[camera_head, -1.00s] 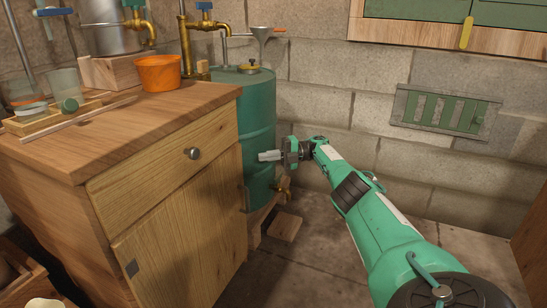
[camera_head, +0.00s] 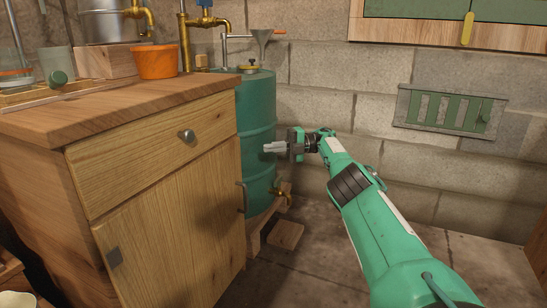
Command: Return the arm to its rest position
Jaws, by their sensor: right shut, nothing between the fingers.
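My right arm (camera_head: 385,235) is green and reaches in from the lower right, stretched forward. My right gripper (camera_head: 267,148) is at its end, pointing left, in front of the green drum (camera_head: 257,115). Its light fingers are shut with nothing between them. I cannot tell how far the fingertips are from the drum. The gripper is to the right of the wooden cabinet (camera_head: 165,200) and apart from it. My left gripper is not in view.
An orange pot (camera_head: 157,62) stands on the cabinet top, near brass pipes (camera_head: 184,45). A brass tap (camera_head: 284,194) sticks out low on the drum. A wooden block (camera_head: 286,235) lies on the floor. A wall cabinet (camera_head: 480,36) hangs upper right. Floor right of my arm looks clear.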

